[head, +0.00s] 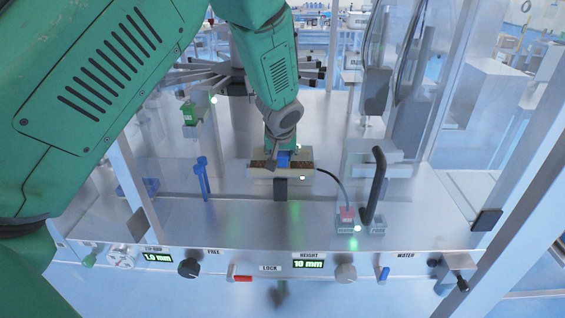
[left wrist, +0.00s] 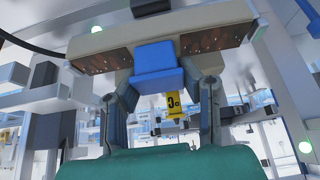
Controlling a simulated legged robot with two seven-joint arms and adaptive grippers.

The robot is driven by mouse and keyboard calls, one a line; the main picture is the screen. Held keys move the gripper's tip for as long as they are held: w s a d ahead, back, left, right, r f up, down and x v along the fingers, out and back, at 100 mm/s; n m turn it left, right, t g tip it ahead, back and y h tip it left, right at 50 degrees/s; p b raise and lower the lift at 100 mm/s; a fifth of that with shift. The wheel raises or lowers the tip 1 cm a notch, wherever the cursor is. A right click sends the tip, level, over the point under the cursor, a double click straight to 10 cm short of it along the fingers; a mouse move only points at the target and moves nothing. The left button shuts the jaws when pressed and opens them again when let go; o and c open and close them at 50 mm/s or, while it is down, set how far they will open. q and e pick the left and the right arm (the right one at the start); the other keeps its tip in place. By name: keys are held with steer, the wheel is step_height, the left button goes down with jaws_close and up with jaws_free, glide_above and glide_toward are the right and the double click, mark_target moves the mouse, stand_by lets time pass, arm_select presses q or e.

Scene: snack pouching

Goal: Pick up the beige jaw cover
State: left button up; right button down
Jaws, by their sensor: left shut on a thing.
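The beige jaw cover (head: 306,158) is a pale bar with dark brown speckled parts and a blue block at its middle, above the middle of the metal deck in the head view. In the left wrist view the cover (left wrist: 227,22) spans the top, with the blue block (left wrist: 155,68) hanging below it. My left gripper (head: 283,158) is at the bar's middle. In the left wrist view its fingers (left wrist: 165,85) stand either side of the blue block and are shut on it. Whether the cover still touches what is under it cannot be told. My right gripper is not in view.
A blue upright lever (head: 203,178) stands left. A control panel with knobs and a red handle (head: 243,278) runs along the front. Clear panels and posts flank the deck.

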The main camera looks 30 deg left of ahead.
arm_select(q)
steer(key=shift+r, duration=0.4)
step_height(320, 180, up, 9)
steer(key=shift+s+f+b, duration=0.1)
steer(key=shift+s+b, duration=0.05)
steer(key=shift+b, duration=0.3)
steer(key=r, duration=0.1)
step_height(320, 180, up, 6)
steer(key=f+p, duration=0.1)
steer(key=p, duration=0.4)
glide_above(280, 152)
steer(key=shift+d+r, duration=0.1)
steer(key=shift+r, duration=0.1)
steer(key=shift+f, duration=0.1)
